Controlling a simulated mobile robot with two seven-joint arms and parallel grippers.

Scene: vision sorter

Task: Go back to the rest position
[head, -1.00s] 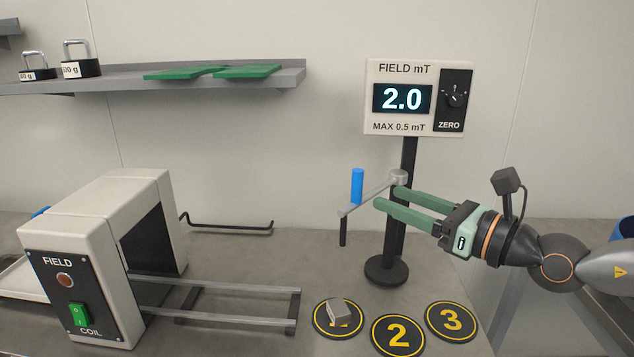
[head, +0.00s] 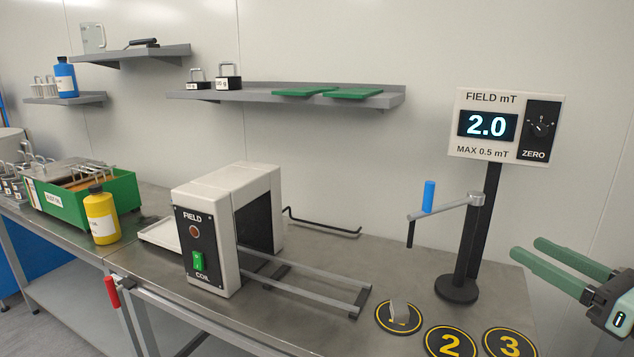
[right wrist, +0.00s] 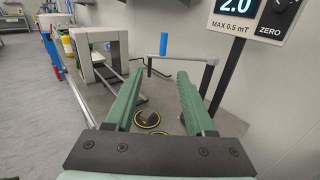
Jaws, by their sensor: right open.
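My right gripper (head: 567,268) is at the right edge of the head view, its two green fingers apart and nothing between them. It points left, to the right of the black meter post (head: 470,240) and clear of it. In the right wrist view its open fingers (right wrist: 157,95) reach forward above the bench. My left gripper is not in view. The field meter (head: 487,124) on the post reads 2.0.
The field coil (head: 228,225) with its rails (head: 315,285) stands mid-bench. A small grey piece (head: 396,312) sits on disc 1 (head: 383,325); discs 2 (head: 451,352) and 3 (head: 510,350) look bare. A yellow bottle (head: 101,218) and green tank (head: 80,205) stand left. A shelf (head: 240,95) hangs behind.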

